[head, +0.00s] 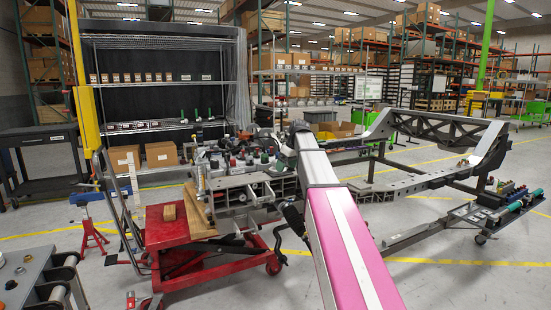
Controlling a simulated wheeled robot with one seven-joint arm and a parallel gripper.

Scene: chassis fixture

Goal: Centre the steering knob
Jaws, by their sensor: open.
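A long pink and white bar (345,235), which looks like a link of my arm, rises from the bottom edge toward the middle of the head view. Its far end is grey and lies in front of a cluttered bench area. I cannot make out my gripper's fingertips; they seem hidden behind or beyond this link. A black handle-like piece (293,217) shows just left of the link, close to the grey fixture (240,188). I cannot tell whether it is the steering knob. No other part is clearly recognisable as that knob, and its angle cannot be read.
A red lift cart (185,228) with wooden pieces stands left of the link. A grey chassis frame (420,183) stretches to the right. A grey table (28,275) with small parts is at the lower left. Open floor (455,285) lies at the lower right.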

